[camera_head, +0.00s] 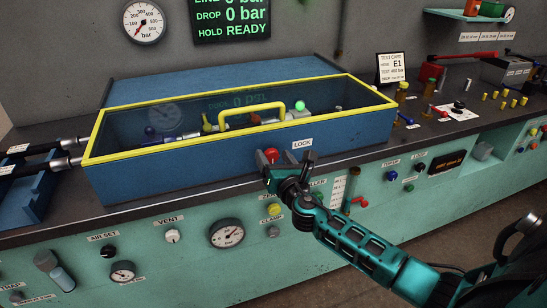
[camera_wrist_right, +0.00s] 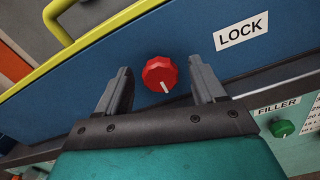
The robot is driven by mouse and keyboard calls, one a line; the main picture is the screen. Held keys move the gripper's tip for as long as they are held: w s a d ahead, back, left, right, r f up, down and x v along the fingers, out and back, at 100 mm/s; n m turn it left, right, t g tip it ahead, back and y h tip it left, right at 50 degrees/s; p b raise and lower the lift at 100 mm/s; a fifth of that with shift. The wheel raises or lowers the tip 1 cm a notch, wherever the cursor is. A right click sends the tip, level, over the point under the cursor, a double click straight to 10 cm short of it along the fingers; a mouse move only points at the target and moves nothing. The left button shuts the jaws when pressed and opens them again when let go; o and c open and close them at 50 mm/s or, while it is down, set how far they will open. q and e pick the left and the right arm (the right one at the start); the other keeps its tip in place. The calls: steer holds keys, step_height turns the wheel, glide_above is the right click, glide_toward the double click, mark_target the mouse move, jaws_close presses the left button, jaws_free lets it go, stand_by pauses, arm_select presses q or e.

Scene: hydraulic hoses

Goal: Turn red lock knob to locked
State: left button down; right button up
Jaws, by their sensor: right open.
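The red lock knob (camera_head: 271,154) is on the front of the blue test box (camera_head: 190,165), just left of the LOCK label (camera_head: 302,144). In the right wrist view the knob (camera_wrist_right: 160,74) is faceted, with a white pointer line aimed down and slightly right. My right gripper (camera_head: 280,165) is at the box front. In the wrist view its two fingers (camera_wrist_right: 162,82) are apart, one on each side of the knob, with visible gaps, so it does not grip it. My left gripper is not in view.
The box has a closed clear lid with a yellow frame and handle (camera_head: 251,115). Below is a green panel with gauges (camera_head: 227,233) and knobs, including a green FILLER knob (camera_wrist_right: 283,128). A test card (camera_head: 391,67) stands on the counter at right.

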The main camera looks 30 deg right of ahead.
steer(key=shift+w, duration=0.45)
steer(key=shift+d, duration=0.1)
steer(key=c, duration=1.1)
